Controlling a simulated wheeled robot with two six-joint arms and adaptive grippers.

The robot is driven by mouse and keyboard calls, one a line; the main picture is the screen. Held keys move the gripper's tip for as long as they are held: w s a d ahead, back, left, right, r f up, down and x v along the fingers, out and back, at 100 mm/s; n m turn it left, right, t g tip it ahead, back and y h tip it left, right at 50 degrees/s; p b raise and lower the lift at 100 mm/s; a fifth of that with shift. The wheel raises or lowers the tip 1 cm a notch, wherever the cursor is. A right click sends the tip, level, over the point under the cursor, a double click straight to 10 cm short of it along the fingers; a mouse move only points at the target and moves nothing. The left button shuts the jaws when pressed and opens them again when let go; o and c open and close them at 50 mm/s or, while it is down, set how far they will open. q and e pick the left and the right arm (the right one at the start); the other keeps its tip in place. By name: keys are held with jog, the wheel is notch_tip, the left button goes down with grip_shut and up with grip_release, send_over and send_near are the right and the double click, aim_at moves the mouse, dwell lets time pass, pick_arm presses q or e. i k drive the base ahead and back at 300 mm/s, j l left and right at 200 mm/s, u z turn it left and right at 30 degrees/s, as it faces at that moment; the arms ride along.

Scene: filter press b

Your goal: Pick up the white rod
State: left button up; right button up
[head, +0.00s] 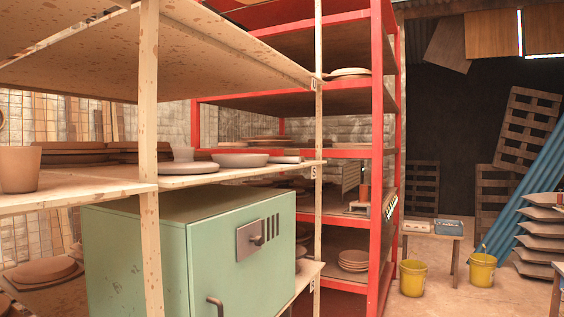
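I cannot make out a white rod for certain in the head view. Neither of my grippers is in view.
A green metal cabinet (185,250) stands below the shelf, behind a wooden post (149,140). A red rack (377,150) with plates stands behind. Yellow buckets (413,278), a low bench (433,237) and blue pipes (530,190) are at right. Some floor there is clear.

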aim_at(282, 160)
jog(key=i+l+z, duration=0.1)
jog(key=i+l, duration=0.75)
